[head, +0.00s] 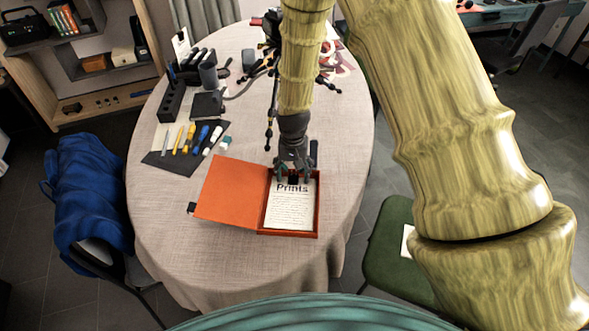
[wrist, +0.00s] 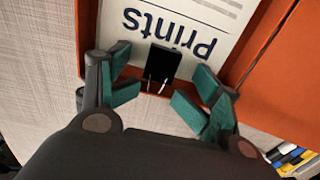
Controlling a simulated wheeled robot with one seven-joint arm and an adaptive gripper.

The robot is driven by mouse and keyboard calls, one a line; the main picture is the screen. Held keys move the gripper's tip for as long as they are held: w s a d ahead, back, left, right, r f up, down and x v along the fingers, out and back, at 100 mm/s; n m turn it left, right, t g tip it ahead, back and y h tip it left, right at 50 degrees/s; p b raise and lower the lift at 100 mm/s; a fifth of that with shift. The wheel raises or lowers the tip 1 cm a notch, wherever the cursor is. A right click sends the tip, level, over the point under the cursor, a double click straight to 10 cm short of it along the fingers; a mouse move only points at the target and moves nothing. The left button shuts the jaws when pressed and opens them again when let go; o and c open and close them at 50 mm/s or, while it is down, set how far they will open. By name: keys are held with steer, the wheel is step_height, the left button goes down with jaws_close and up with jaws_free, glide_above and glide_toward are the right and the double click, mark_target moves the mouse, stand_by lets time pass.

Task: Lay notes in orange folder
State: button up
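The orange folder (head: 230,187) lies open on the round table, its cover spread to the left and its shallow tray on the right. The notes (head: 291,212), a white sheet headed "Prints", lie in the tray. My gripper (head: 293,172) is over the tray's far edge. In the wrist view, the notes (wrist: 185,22) carry a black clip (wrist: 162,64) at their headed edge. My gripper (wrist: 162,72) is open there, its teal-padded fingers on either side of the clip with gaps between. The folder's orange rim (wrist: 262,45) shows beside the notes. Whether the fingertips touch the notes, I cannot tell.
A dark mat with pens and markers (head: 190,140) lies left of the folder. A black block (head: 171,103) and other desk items stand behind it. A blue-draped chair (head: 92,190) is left, a green chair (head: 390,250) right. The near tablecloth (head: 230,262) is clear.

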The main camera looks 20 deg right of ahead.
steer(key=shift+o, duration=1.3)
steer(key=shift+s+a+f, duration=0.15)
steer(key=shift+f, duration=0.8)
steer(key=shift+o, duration=0.7)
steer(key=shift+s+r, duration=0.2)
steer(key=shift+r, duration=0.3)
steer(key=c, duration=0.4)
steer(key=shift+w, duration=0.15)
steer(key=shift+w+r, duration=0.1)
steer(key=shift+w, duration=0.05)
steer(key=shift+r, duration=0.1)
steer(key=shift+w+d+r, duration=0.15)
steer(key=shift+d+r, duration=0.05)
steer(key=shift+r, duration=0.45)
step_height(320, 180, up, 12)
steer(key=b, duration=0.1)
steer(key=shift+f, duration=0.15)
